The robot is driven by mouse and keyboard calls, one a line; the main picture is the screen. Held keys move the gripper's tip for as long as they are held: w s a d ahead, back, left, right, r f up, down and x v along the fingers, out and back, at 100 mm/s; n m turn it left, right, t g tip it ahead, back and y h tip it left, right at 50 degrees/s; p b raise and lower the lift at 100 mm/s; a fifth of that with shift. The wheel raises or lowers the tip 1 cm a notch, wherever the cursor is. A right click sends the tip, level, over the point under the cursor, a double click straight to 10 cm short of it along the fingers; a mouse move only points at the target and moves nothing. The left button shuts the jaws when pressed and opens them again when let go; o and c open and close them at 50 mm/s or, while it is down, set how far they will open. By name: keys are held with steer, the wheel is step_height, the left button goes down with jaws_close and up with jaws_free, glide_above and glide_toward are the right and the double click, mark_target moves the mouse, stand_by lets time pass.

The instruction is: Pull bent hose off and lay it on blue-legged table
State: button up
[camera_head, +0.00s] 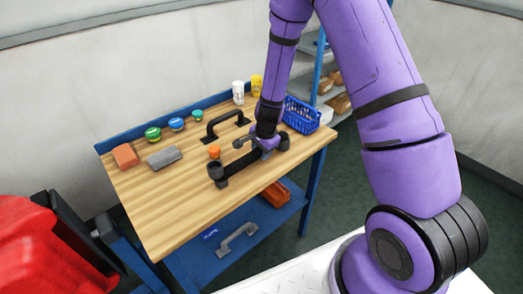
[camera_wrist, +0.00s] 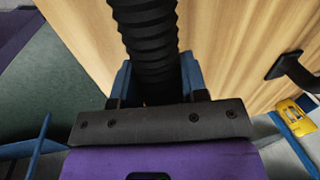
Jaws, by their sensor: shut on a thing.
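A black ribbed hose with bent ends (camera_head: 240,170) is at the front right part of the wooden tabletop of the blue-legged table (camera_head: 180,212). My gripper (camera_head: 264,146) is over its middle-right part and shut on it. In the wrist view the ribbed hose (camera_wrist: 148,40) runs between the two blue fingers (camera_wrist: 153,88), with the wood beside it. The hose looks on or just above the wood; I cannot tell whether it touches. My gripper hides part of it.
A black handle-shaped piece (camera_head: 225,123) lies behind the hose. A red machine (camera_head: 45,250) is at left.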

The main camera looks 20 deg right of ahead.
steer(key=shift+r, duration=0.1)
steer(key=o, duration=1.6)
steer(key=shift+s+d+r, duration=0.1)
steer(key=shift+s+r, duration=0.1)
steer(key=shift+r, duration=0.95)
steer(key=shift+s+d+r, duration=0.1)
steer(key=shift+s+r, duration=0.1)
steer(key=shift+r, duration=0.9)
steer(key=shift+r, duration=0.1)
steer(key=shift+r, duration=2.4)
